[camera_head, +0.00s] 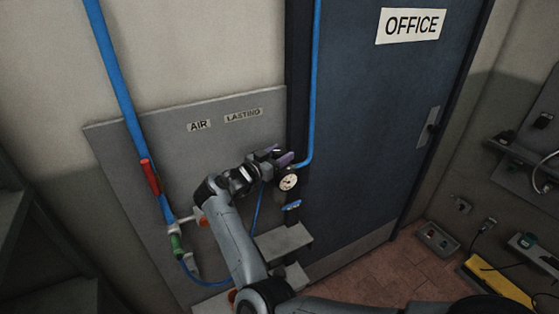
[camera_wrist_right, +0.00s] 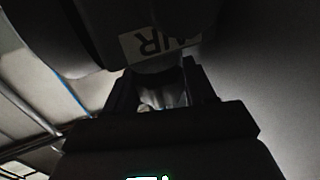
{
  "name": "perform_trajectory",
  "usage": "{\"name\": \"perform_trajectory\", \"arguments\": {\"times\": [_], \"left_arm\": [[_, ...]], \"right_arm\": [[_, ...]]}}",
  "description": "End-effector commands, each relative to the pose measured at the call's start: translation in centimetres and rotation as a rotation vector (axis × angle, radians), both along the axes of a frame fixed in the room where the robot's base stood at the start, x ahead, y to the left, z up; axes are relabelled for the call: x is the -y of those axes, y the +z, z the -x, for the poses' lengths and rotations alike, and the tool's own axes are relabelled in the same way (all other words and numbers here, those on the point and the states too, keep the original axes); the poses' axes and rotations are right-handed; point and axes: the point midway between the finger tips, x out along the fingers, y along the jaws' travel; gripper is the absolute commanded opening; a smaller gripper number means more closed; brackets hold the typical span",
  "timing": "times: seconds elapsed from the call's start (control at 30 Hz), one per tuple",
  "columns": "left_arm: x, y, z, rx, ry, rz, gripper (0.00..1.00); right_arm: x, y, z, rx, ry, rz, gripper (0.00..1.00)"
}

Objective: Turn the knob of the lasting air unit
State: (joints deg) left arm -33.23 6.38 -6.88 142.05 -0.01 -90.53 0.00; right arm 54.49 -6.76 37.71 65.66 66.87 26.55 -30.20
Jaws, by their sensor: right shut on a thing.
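The lasting air unit is mounted at the right edge of a grey panel (camera_head: 165,150), by the AIR label (camera_head: 199,126) and the LASTING label (camera_head: 243,115). Its round white gauge (camera_head: 288,182) shows just below my right gripper (camera_head: 277,157). My right gripper is shut at the unit's upper part, where the knob is mostly hidden by the fingers. In the right wrist view, a dark grey piece, apparently the knob (camera_wrist_right: 172,94), sits between the fingers. How far it is turned cannot be told. My left gripper is not in view.
A blue pipe (camera_head: 316,90) comes down to the unit beside the blue OFFICE door (camera_head: 385,120). Another blue pipe with a red sleeve (camera_head: 150,177) and green fitting (camera_head: 177,245) runs on the left. A grey step-like ledge (camera_head: 283,242) sticks out below the gauge.

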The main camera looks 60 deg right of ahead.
Motion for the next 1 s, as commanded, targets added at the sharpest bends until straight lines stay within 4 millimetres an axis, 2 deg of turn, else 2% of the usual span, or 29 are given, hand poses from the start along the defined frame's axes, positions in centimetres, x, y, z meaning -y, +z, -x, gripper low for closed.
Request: {"name": "perform_trajectory", "arguments": {"times": [0.4, 0.43, 0.53, 1.0], "left_arm": [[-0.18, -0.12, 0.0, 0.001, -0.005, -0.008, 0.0], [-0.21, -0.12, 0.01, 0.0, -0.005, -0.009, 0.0], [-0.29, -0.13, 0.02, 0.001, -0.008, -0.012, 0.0], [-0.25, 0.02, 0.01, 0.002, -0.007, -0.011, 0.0]], "right_arm": [[0.07, -0.08, 0.03, 0.001, -0.007, -0.003, 0.24], [0.07, -0.09, 0.03, 0.001, -0.007, -0.003, 0.59], [0.06, -0.07, 0.03, 0.0, -0.006, -0.002, 0.74], [0.03, 0.01, -0.04, 0.0, -0.001, -0.001, 0.75]]}}
